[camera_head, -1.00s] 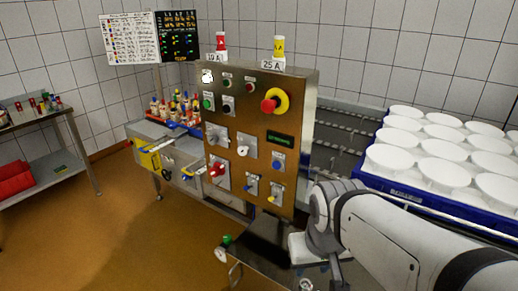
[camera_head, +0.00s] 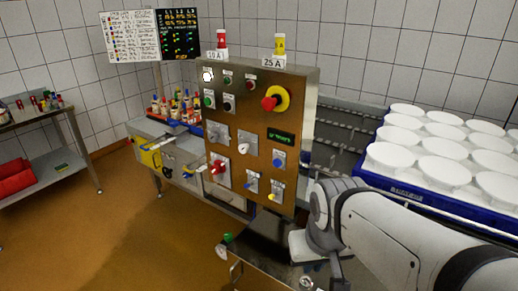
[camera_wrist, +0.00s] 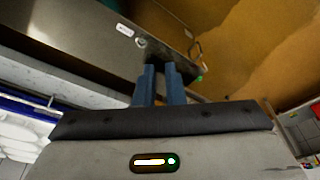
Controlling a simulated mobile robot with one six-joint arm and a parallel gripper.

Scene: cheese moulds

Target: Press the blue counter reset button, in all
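The upright brown control panel (camera_head: 236,130) stands in the middle of the head view. A round blue button (camera_head: 279,160) sits on a light plate at its right side, below a small green-lit display (camera_head: 281,138). It is uncovered and apart from my arm. My gripper (camera_wrist: 160,66) shows in the wrist view as two blue-grey fingers with a narrow empty gap between them. The fingers point towards a grey metal surface with a small white label (camera_wrist: 124,30), not at the blue button. The fingertips cannot be made out in the head view.
The panel also carries a red mushroom button on yellow (camera_head: 273,98), a red rotary switch (camera_head: 217,168) and several other knobs. A blue crate (camera_head: 404,190) of white moulds stands at the right. A low metal surface (camera_head: 262,250) lies in front. Open floor is at the left.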

